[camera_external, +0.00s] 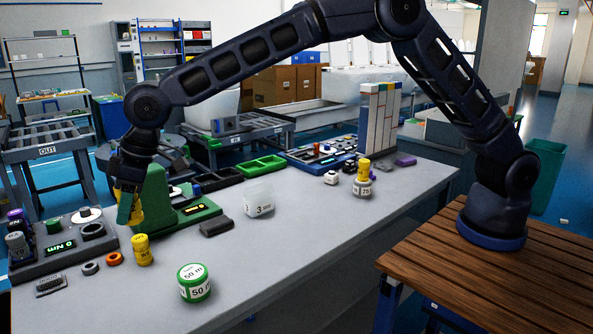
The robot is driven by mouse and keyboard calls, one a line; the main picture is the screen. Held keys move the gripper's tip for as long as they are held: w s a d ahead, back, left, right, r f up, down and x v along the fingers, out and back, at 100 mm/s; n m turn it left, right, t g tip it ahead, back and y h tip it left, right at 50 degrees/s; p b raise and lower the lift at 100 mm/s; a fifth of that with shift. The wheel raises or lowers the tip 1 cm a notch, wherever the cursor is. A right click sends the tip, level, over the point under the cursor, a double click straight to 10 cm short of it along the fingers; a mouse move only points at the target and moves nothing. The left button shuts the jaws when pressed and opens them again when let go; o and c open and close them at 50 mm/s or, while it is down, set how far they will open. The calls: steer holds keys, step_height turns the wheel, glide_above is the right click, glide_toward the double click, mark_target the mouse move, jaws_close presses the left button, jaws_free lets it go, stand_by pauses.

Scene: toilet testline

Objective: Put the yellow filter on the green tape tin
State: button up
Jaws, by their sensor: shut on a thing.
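My gripper (129,208) is at the left of the bench, pointing down, beside a green stand. It is shut on a yellow thing (137,213), which I take to be the yellow filter; a green finger hides much of it. The green tape tin (194,284), white and green and marked "50 m", stands upright near the bench's front edge. It is to the right of my gripper and nearer the camera. Nothing lies on its top. Another yellow cylinder (142,251) stands on the bench between them.
The green stand (157,195) rises close behind my gripper. A clear cup (258,199) and a dark block (216,226) stand mid-bench. Bare surface surrounds the tin.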

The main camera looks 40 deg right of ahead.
steer(key=s+d+r+m+t, duration=0.15)
steer(key=d+r, duration=0.25)
steer(key=d, duration=0.5)
steer(key=m, duration=0.1)
glide_toward(182, 272)
steer(key=shift+g, duration=0.25)
steer(key=x, duration=0.5)
steer(key=shift+w+a+f, duration=0.15)
steer(key=shift+w+f, duration=0.05)
steer(key=shift+w, duration=0.05)
steer(key=shift+f, duration=0.15)
steer(key=o, duration=1)
steer(key=v, duration=1.2)
steer(key=shift+a+r, duration=0.15)
steer(key=shift+r, duration=0.1)
steer(key=shift+w, duration=0.1)
